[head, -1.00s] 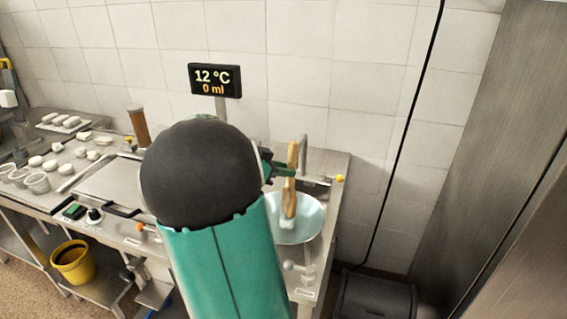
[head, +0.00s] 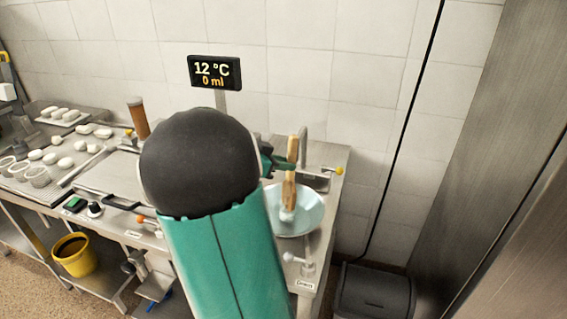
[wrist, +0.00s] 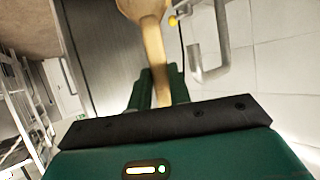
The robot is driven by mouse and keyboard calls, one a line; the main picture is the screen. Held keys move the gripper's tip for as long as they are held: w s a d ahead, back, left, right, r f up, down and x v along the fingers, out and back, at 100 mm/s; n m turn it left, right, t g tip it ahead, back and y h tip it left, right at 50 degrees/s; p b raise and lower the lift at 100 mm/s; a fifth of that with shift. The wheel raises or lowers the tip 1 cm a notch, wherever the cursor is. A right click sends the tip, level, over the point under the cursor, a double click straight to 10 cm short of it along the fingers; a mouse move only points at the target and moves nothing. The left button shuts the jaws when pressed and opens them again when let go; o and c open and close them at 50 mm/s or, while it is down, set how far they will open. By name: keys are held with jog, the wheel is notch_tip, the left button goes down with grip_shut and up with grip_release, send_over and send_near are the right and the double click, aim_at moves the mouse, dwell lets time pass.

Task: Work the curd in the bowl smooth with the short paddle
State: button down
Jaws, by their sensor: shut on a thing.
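My gripper (head: 284,166) is shut on the short wooden paddle (head: 290,180), which stands nearly upright over the bowl. In the wrist view the paddle (wrist: 152,45) sits between my green fingers (wrist: 157,88). The pale blue bowl (head: 312,212) stands at the right end of the steel counter. A small whitish lump of curd (head: 287,214) shows at the paddle's lower end inside the bowl. I cannot tell how smooth it is. My arm hides the bowl's left side.
A tap (head: 303,148) stands behind the bowl. A display (head: 214,73) reads 12 °C and 0 ml. Perforated baskets (head: 38,176) and white pieces lie on the left tray. A yellow bucket (head: 75,256) and a dark bin (head: 375,292) stand below.

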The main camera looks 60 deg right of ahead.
jog(key=shift+f, duration=0.25)
jog(key=shift+a, duration=0.1)
jog(key=shift+s+a, duration=0.3)
jog(key=shift+s, duration=0.15)
jog(key=shift+w+d, duration=0.25)
jog(key=shift+w, duration=0.15)
dwell(0.8)
jog(key=shift+w+d, duration=0.35)
jog(key=shift+w, duration=0.15)
